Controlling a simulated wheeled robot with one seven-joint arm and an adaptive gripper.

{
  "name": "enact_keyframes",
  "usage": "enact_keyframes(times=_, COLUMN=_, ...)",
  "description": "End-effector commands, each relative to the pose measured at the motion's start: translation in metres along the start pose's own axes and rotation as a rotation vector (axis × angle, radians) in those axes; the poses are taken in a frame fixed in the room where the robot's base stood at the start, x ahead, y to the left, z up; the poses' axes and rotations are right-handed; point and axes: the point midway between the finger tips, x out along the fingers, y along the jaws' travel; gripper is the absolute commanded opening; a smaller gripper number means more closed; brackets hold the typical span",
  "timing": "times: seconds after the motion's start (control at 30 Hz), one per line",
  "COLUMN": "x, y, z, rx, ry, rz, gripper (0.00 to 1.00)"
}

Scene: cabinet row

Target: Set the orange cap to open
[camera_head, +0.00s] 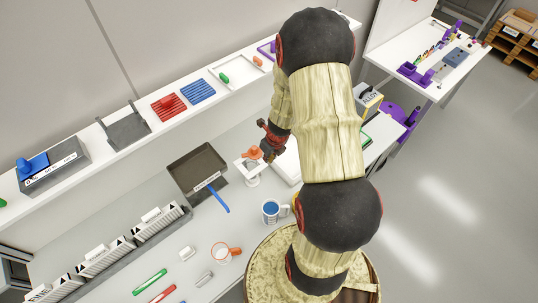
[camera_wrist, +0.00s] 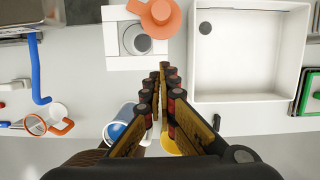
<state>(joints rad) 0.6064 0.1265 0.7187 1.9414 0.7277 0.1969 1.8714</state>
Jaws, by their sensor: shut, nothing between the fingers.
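The orange cap (camera_head: 254,152) is on a small white stand (camera_head: 249,167) in the middle of the counter. In the wrist view the cap (camera_wrist: 157,15) is at the top edge, partly cut off by the frame. It overlaps the upper right of a round grey ring (camera_wrist: 136,40) on the white base (camera_wrist: 113,48). Whether the cap touches the ring is unclear. My gripper (camera_head: 267,151) is beside the cap, to its right in the head view. In the wrist view my gripper (camera_wrist: 163,69) has its fingertips together, empty, just below the cap's base and apart from the cap.
A white open tray (camera_wrist: 249,95) lies right of the stand in the wrist view. A dark tray (camera_head: 197,169) with a blue handle stands left of it. Mugs (camera_head: 270,212) and (camera_head: 227,253) sit in front. A shelf (camera_head: 140,145) runs behind.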

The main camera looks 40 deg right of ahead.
Motion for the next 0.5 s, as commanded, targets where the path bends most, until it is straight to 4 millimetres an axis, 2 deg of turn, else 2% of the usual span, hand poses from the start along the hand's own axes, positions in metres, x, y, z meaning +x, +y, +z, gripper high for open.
enact_keyframes(times=0.03, x=0.014, y=0.000, z=-0.001, rx=0.001, ry=0.001, rz=0.000, gripper=0.00)
enact_keyframes(times=0.13, x=0.033, y=0.000, z=-0.001, rx=0.000, ry=0.001, rz=0.000, gripper=0.00)
enact_keyframes(times=0.3, x=0.032, y=0.000, z=0.023, rx=-0.002, ry=-0.001, rz=-0.001, gripper=0.00)
enact_keyframes(times=0.5, x=0.036, y=0.000, z=0.036, rx=-0.001, ry=0.000, rz=0.000, gripper=0.00)
